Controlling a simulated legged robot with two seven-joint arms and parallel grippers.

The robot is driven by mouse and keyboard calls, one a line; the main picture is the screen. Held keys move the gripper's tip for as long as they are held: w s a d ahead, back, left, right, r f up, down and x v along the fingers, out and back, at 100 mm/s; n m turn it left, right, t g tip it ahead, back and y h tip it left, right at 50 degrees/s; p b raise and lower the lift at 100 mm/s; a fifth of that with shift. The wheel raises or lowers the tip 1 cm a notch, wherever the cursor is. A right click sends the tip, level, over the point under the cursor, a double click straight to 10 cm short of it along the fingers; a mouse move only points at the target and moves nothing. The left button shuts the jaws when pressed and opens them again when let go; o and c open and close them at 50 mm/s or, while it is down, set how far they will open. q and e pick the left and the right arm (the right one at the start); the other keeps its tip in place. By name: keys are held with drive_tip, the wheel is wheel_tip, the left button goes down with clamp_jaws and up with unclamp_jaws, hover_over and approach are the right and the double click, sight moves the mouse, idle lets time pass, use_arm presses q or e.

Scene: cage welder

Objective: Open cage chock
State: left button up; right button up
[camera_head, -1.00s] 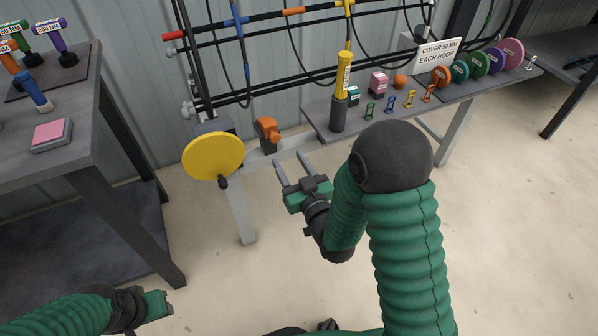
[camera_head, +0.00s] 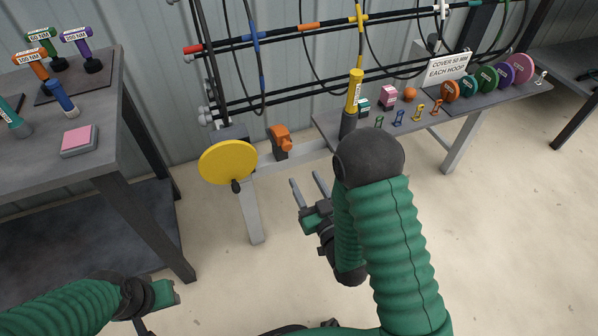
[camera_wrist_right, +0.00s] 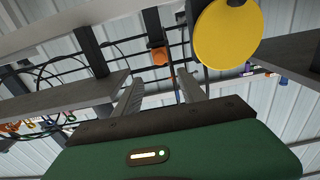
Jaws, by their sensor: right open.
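An orange block-like part (camera_head: 281,139), which may be the cage chock, sits on the pale rail beside the yellow disc (camera_head: 228,162). The wrist view shows the orange part (camera_wrist_right: 160,57) ahead, between the directions of my two fingers, with the yellow disc (camera_wrist_right: 228,35) to its right. My right gripper (camera_head: 306,178) is open and empty, below and slightly right of the orange part, apart from it. In the wrist view its fingers (camera_wrist_right: 158,76) are spread. My left gripper (camera_head: 172,292) is at the lower left, far from the rail; its jaws are unclear.
Black cage rods (camera_head: 290,85) rise behind the rail. A grey bench (camera_head: 325,120) at the right holds a yellow-handled tool (camera_head: 354,92), small clips and coloured discs. A table (camera_head: 105,130) with torque tools and a pink block (camera_head: 80,140) stands left. The floor between is clear.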

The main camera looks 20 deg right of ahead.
sight(283, 140)
drive_tip(key=w+b, duration=0.1)
drive_tip(key=w, duration=0.4)
drive_tip(key=w+b, duration=0.1)
drive_tip(key=w, duration=0.5)
drive_tip(key=w+b, duration=0.2)
drive_tip(key=w, duration=0.3)
drive_tip(key=shift+w+a+f, duration=0.15)
drive_tip(key=shift+w+a, duration=0.15)
drive_tip(key=shift+w, duration=0.45)
use_arm(q)
drive_tip(key=x, duration=0.2)
drive_tip(key=s+x, duration=0.1)
drive_tip(key=x, duration=0.2)
drive_tip(key=shift+f, duration=0.3)
use_arm(e)
clamp_jaws()
